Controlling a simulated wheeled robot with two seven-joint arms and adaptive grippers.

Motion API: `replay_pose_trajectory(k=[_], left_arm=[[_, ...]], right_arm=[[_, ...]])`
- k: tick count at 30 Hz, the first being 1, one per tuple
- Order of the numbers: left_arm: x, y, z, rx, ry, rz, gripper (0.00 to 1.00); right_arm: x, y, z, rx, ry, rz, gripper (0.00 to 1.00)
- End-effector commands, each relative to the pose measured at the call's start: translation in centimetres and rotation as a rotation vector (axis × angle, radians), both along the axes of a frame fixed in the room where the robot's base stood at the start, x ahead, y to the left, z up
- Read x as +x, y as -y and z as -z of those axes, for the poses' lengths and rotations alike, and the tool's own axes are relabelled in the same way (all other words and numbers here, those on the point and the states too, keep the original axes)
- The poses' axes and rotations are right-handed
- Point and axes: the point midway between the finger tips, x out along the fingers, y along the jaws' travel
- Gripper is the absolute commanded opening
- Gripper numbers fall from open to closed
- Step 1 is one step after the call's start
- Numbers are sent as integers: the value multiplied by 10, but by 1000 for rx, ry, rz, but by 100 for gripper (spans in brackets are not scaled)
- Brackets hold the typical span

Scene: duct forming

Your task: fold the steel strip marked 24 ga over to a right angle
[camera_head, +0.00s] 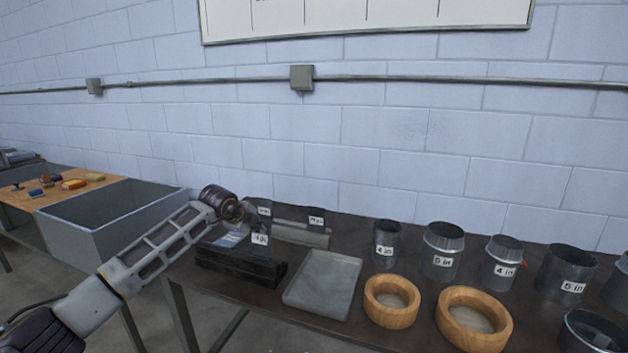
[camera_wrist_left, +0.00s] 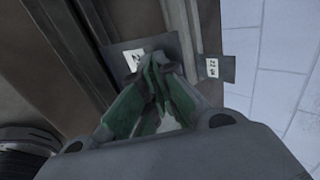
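Several dark steel strips with white labels stand at the far left of the bench. In the head view one is at the front (camera_head: 260,249), one behind it (camera_head: 264,207) and one to the right (camera_head: 316,222); their labels are too small to read surely. In the left wrist view my left gripper's green fingers (camera_wrist_left: 157,65) come together at the tips, right over a labelled strip (camera_wrist_left: 116,62). Its label starts with a 2; the rest is hidden. I cannot see the strip between the fingertips. Another labelled strip (camera_wrist_left: 225,70) lies to the right. My right gripper is out of view.
A dark block (camera_head: 240,270) and a shallow grey tray (camera_head: 322,283) are near the strips. Wooden rings (camera_head: 391,318) and several labelled metal ducts (camera_head: 443,262) fill the bench to the right. A grey bin (camera_head: 120,238) stands at the left.

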Motion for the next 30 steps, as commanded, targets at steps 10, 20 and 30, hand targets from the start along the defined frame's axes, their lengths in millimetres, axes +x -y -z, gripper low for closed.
replay_pose_trajectory(k=[10, 20, 30], left_arm=[[8, 7, 5, -3, 1, 3, 0], [9, 7, 5, -2, 0, 3, 0], [14, 9, 7, -2, 0, 3, 0]], right_arm=[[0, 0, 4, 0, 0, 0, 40], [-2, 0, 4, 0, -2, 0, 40], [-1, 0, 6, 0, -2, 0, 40]])
